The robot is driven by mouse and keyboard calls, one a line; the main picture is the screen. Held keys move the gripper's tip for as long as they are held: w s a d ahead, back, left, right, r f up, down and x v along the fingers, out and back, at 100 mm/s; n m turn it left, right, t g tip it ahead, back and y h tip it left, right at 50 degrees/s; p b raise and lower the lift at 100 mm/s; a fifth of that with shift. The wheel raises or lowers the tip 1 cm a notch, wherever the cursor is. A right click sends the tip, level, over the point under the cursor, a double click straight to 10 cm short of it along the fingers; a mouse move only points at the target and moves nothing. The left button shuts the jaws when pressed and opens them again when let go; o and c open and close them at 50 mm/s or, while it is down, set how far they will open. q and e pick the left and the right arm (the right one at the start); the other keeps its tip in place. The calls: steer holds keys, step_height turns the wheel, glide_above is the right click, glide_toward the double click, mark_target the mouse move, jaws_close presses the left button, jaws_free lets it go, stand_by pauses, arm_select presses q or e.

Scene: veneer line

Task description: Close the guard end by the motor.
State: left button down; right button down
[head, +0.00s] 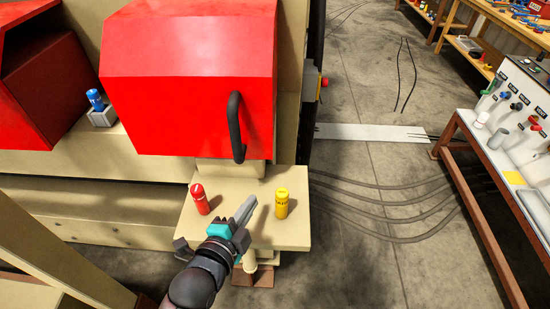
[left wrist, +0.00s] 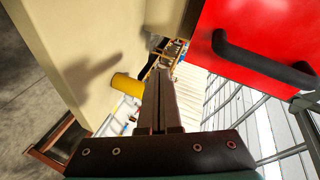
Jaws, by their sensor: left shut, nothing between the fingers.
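The red guard end (head: 190,80) is a large box-shaped cover on the beige machine, with a black bar handle (head: 235,127) on its right side. The guard and handle also show at the upper right of the left wrist view (left wrist: 275,45). My left gripper (head: 249,204) is shut and empty, over the small beige shelf below the guard, apart from the handle. In the left wrist view its fingers (left wrist: 160,85) are together. I cannot make out the motor for certain. My right gripper is not in view.
A red can (head: 200,198) and a yellow can (head: 282,203) stand on the beige shelf (head: 230,180), either side of my gripper. A control desk (head: 500,130) stands at right; cables cross the floor between.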

arm_select(q)
steer(key=w+d+r+m+t, duration=0.1)
steer(key=w+d+m, duration=0.1)
steer(key=w, duration=0.3)
steer(key=w+d+r+m+t+h, duration=0.1)
steer(key=w+d+r+m, duration=0.1)
steer(key=w, duration=0.4)
steer(key=shift+d+t, duration=0.4)
steer(key=shift+d, duration=0.15)
steer(key=a+p, duration=0.1)
steer(key=a, duration=0.7)
steer(key=shift+a, duration=0.4)
